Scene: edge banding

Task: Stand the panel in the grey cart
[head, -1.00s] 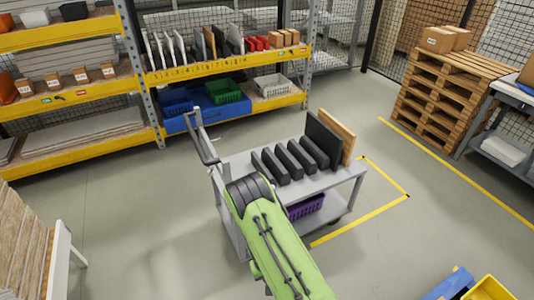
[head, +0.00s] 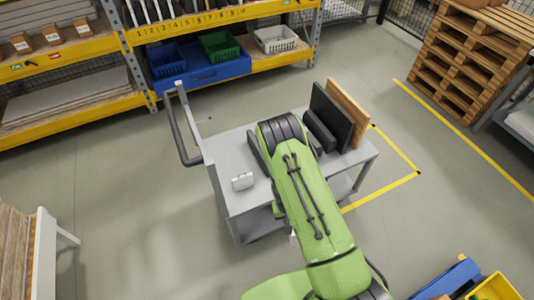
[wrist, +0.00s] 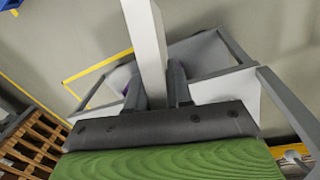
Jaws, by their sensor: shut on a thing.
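The panel (wrist: 146,45) shows in the wrist view as a long white bar, seen narrow side on. The two dark fingers of my gripper (wrist: 160,88) are shut on it, one on each side. In the head view my green arm hides the gripper and most or all of the panel. The grey cart (head: 230,152) stands in the middle of the head view, under my arm. Its frame also shows behind the panel in the wrist view (wrist: 283,105). I cannot tell whether the panel touches the cart.
Black dividers (head: 320,131), a tall dark board (head: 331,117) and a wooden board (head: 348,113) stand at the cart's right end. A small white block (head: 242,181) shows over the cart's left part. A pallet stack (head: 465,60) is at upper right.

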